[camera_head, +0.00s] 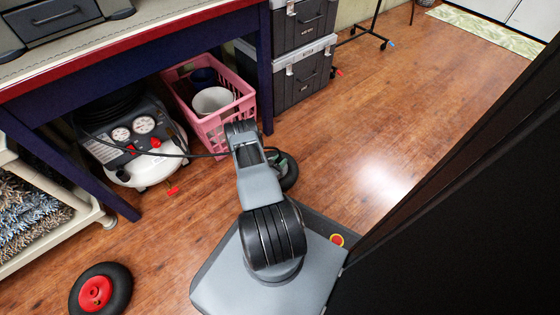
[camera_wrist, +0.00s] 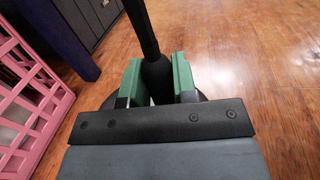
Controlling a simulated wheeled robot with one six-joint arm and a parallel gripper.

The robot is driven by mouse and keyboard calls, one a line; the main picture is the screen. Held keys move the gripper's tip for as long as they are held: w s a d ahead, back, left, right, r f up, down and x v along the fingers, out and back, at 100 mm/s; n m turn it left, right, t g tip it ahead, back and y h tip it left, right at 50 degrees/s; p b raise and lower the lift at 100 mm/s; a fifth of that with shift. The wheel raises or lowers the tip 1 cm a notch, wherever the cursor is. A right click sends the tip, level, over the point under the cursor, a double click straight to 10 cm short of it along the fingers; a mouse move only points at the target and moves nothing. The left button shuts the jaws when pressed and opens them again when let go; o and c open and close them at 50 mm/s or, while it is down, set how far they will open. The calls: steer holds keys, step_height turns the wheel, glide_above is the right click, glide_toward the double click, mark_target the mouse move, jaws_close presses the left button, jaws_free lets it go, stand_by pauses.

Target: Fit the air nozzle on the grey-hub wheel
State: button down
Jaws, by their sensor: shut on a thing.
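My gripper (camera_wrist: 156,90) has green fingers, which are shut on the black air nozzle (camera_wrist: 154,72). In the head view my gripper (camera_head: 273,160) is mostly behind my arm. A black-tyred wheel (camera_head: 291,178) lies on the floor right under and beside it. Its hub is mostly hidden, so its colour is unclear. In the wrist view dark tyre edges (camera_wrist: 109,101) show on both sides of the fingers. I cannot tell whether the nozzle touches the wheel's valve. The black hose (camera_head: 190,156) runs from the compressor (camera_head: 140,172) towards my gripper.
A red-hub wheel (camera_head: 97,291) lies at the lower left. A pink basket (camera_head: 222,128) with pots stands just left of my gripper, by the dark blue bench leg (camera_head: 264,95). Black cases (camera_head: 303,75) are stacked behind. The wooden floor to the right is clear.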

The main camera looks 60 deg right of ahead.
steer(key=shift+a+f, duration=0.1)
steer(key=shift+f, duration=1)
stand_by(0.7)
steer(key=c, duration=0.8)
jaws_free()
steer(key=shift+r, duration=0.1)
steer(key=shift+r, duration=0.1)
steer(key=shift+r, duration=0.6)
steer(key=r+p, duration=0.1)
steer(key=r, duration=0.1)
steer(key=r+p, duration=0.2)
steer(key=r, duration=0.1)
steer(key=r+p, duration=0.2)
steer(key=r, duration=0.1)
steer(key=shift+w, duration=0.25)
steer(key=shift+w+a+r+n+t+p, duration=0.6)
steer(key=shift+w+a+r+p, duration=0.5)
steer(key=shift+w+r+p, duration=1.6)
steer(key=shift+w+a+r+n+t+p, duration=0.25)
steer(key=shift+w+a+r+t+p, duration=1.2)
steer(key=shift+r, duration=2.5)
steer(key=shift+w+a+r+n+t+p, duration=0.1)
steer(key=shift+w+a+r+n+p, duration=0.65)
steer(key=shift+r+p, duration=2.3)
steer(key=shift+w+r+m+b, duration=0.3)
steer(key=shift+w+b, duration=0.05)
steer(key=shift+w, duration=0.15)
